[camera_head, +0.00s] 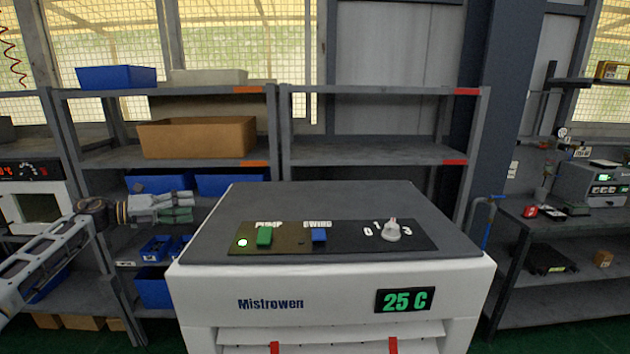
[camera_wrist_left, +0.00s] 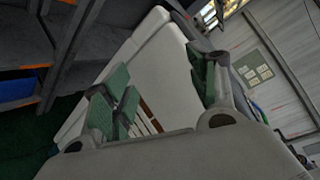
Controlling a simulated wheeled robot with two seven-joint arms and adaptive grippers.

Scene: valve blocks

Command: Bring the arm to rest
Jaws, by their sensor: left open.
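My left gripper (camera_head: 190,207) comes in from the left in the head view, held in the air to the left of a white machine (camera_head: 240,278) with a grey top. Its green-padded fingers stand apart with nothing between them in the left wrist view (camera_wrist_left: 160,100). The machine's dark panel carries a green switch (camera_head: 264,237), a blue switch (camera_head: 319,236) and a light grey knob (camera_head: 392,231). A white lamp (camera_head: 242,243) is at the panel's left end. The display (camera_head: 403,300) reads 25 C. My right gripper is not in view.
Grey shelves (camera_head: 200,155) stand behind the machine, with a brown box (camera_head: 197,137) and blue bins (camera_head: 116,77). Blue bins also sit on lower shelves near my left gripper. A dark workbench (camera_head: 545,240) with devices stands at the right. The space above the machine's top is clear.

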